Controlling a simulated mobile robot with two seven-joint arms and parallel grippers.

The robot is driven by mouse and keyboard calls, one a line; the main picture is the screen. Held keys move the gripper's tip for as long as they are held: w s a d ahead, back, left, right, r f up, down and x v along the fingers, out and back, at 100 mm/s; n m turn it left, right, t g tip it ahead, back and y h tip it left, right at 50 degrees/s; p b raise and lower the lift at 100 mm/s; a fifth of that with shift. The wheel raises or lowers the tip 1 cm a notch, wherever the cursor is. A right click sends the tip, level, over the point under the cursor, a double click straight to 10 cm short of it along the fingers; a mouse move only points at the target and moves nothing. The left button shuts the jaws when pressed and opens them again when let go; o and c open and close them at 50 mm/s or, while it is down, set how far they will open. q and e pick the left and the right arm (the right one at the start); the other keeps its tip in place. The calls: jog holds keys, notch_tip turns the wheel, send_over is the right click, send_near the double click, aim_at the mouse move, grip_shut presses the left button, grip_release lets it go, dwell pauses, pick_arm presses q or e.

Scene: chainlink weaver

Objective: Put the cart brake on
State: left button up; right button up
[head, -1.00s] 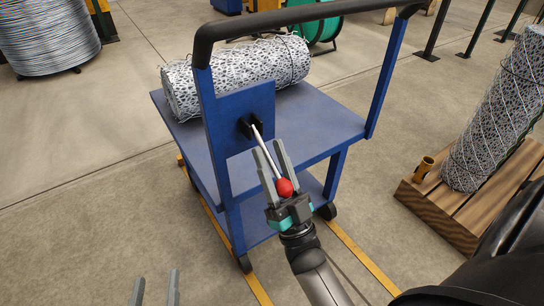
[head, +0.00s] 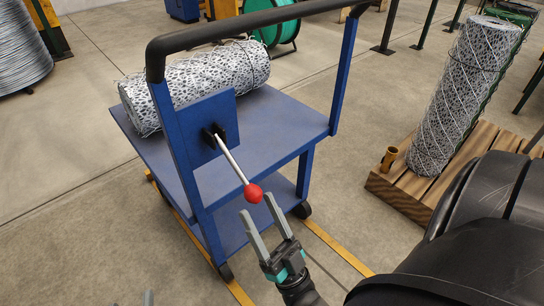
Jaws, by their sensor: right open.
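The blue cart (head: 275,118) stands at the middle with a black push handle (head: 250,26) across its top. A brake lever (head: 232,162) comes out of a black pivot on the cart's blue plate (head: 203,112). The lever slants down to the right and ends in a red knob (head: 254,193). My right gripper (head: 257,216) is open and empty. It is just below and to the right of the knob, its fingers pointing up toward it and apart from the lever. Only tips of my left gripper (head: 148,298) show at the bottom edge; its opening is unclear.
A roll of wire mesh (head: 200,85) lies on the cart's top deck. To the right, another mesh roll (head: 462,90) stands on a wooden pallet (head: 397,193) with a small brass cup (head: 389,159). Yellow floor lines (head: 335,245) run beside the cart. Open floor lies left of the cart.

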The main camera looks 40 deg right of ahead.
pick_arm(q)
jog(key=shift+s+d+r+t, duration=0.25)
jog(key=shift+r+t, duration=0.05)
pick_arm(e)
jog(key=shift+v, duration=2.6)
